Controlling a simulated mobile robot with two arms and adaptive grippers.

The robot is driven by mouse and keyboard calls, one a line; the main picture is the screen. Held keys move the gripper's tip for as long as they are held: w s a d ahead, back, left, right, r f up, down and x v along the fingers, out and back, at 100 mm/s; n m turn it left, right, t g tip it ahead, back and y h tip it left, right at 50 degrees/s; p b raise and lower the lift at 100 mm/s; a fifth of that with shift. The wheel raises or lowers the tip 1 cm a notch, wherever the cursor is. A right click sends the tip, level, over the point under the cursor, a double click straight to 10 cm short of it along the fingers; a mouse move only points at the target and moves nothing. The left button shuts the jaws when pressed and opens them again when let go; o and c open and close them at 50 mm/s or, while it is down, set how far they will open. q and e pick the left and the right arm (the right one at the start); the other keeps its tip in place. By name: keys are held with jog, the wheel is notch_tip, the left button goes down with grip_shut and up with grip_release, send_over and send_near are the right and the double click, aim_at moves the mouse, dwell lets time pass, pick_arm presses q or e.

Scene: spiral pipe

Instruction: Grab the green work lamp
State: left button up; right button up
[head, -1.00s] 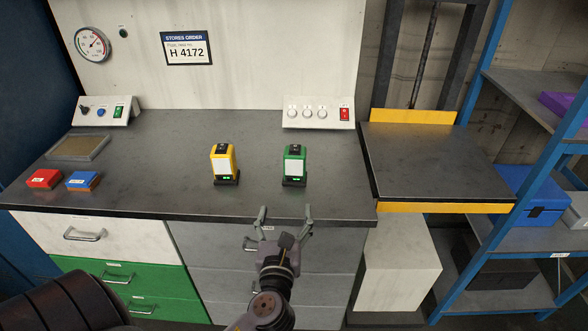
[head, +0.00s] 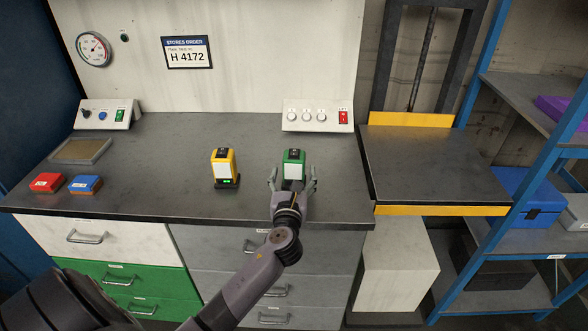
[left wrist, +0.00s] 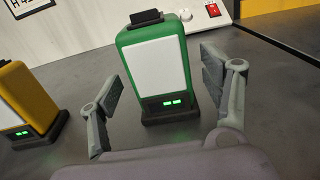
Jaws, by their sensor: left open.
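The green work lamp (head: 293,163) stands upright on the dark worktop, with a white front panel and a black top handle. In the left wrist view the lamp (left wrist: 155,65) shows green lights on its black base. My left gripper (head: 292,180) is open, with its fingers to either side of the lamp's lower front. In the left wrist view the gripper (left wrist: 168,95) has visible gaps between both fingers and the lamp. My right gripper is not in view.
A yellow work lamp (head: 223,166) stands to the left; it also shows in the left wrist view (left wrist: 28,100). A red box (head: 46,182), a blue box (head: 84,184) and a tray (head: 80,151) are farther left. A switch panel (head: 318,115) stands behind. The worktop right of the green lamp is clear.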

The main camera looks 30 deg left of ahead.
pick_arm(q)
jog(key=x, duration=0.2)
jog(key=shift+w+a, duration=0.1)
jog(key=shift+w, duration=0.25)
jog(key=shift+c, duration=0.4)
jog(key=c, duration=1.4)
jog(key=shift+r, duration=0.1)
